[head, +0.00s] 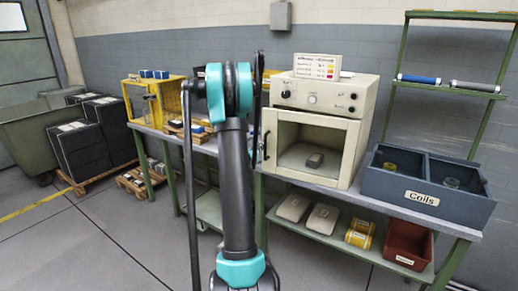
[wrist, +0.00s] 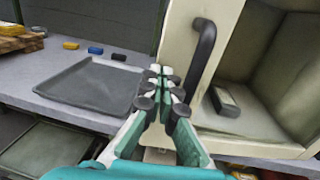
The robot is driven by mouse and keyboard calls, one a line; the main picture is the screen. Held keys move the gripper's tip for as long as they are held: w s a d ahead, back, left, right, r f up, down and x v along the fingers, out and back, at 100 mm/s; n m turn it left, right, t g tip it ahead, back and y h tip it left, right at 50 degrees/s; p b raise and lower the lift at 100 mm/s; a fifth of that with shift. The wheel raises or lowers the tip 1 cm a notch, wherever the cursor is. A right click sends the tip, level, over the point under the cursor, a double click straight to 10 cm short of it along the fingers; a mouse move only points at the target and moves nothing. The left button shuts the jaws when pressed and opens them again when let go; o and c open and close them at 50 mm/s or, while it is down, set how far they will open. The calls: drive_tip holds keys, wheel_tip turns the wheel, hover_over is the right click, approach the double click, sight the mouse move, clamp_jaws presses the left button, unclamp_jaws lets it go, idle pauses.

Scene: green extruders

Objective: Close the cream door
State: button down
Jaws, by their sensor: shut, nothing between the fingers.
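The cream cabinet (head: 345,90) stands on the workbench, with dials on its upper panel. Its cream door (head: 351,150) has a pale frame around a wide view into the interior. A black upright handle (head: 265,145) is on its left side. How far the door stands ajar is hard to tell. In the wrist view, the black handle (wrist: 203,52) and the cream door's left strip (wrist: 180,35) are just right of my gripper (wrist: 164,76). My gripper is shut and empty; contact with the door cannot be made out. In the head view my arm hides it.
A grey block (wrist: 224,100) lies inside the cabinet. A flat grey tray (wrist: 95,82) lies on the bench to the left. A blue coil bin (head: 420,190) stands right of the cabinet. A yellow-framed box (head: 140,103) is at the far left of the bench. The floor at front left is clear.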

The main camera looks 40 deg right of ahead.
drive_tip(key=w+d+m+g+h, duration=0.1)
drive_tip(key=w+d+g, duration=0.1)
drive_tip(key=d, duration=0.3)
drive_tip(key=shift+w+m, duration=0.3)
drive_tip(key=shift+w, duration=0.3)
drive_tip(key=shift+d+r, duration=0.15)
drive_tip(key=shift+s, duration=0.1)
